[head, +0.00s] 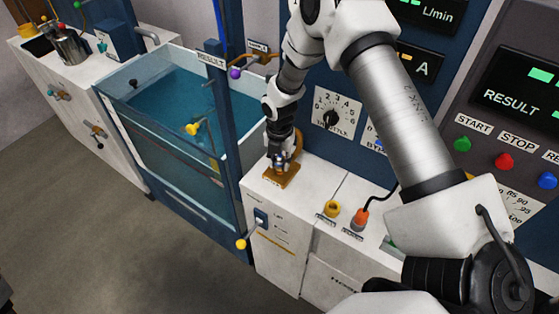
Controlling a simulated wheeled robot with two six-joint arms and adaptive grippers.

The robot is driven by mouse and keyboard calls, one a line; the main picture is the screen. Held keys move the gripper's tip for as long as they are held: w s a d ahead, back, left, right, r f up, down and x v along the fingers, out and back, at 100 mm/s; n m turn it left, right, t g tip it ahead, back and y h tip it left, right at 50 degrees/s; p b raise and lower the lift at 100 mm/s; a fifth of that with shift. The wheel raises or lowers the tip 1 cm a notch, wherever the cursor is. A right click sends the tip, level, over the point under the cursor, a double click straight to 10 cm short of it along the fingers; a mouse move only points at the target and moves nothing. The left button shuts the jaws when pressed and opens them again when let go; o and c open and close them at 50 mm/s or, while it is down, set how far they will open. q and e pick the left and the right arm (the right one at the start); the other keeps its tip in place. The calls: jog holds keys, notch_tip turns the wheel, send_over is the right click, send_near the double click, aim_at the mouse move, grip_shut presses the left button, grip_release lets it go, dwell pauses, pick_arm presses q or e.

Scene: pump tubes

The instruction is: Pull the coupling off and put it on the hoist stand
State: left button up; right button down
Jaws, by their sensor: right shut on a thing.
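My right gripper (281,161) reaches down from above over the white cabinet top, beside the blue panel. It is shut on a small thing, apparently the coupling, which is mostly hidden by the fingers. Directly below and behind it is a small orange-yellow stand (272,182) with a flat base and a curved upright, apparently the hoist stand. The fingers are right at this stand; I cannot tell whether the held thing touches it. My left gripper is not in view.
A water tank (160,84) with glass walls stands left of the stand, with a blue post (226,110) between. A yellow ring-like fitting (331,208) and an orange plug (360,217) with a black cable sit to the right. The floor in front is clear.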

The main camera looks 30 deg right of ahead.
aim_at(280, 160)
jog(key=shift+r, duration=0.35)
jog(key=shift+r, duration=0.2)
jog(key=shift+r+p, duration=1.45)
jog(key=shift+r, duration=0.3)
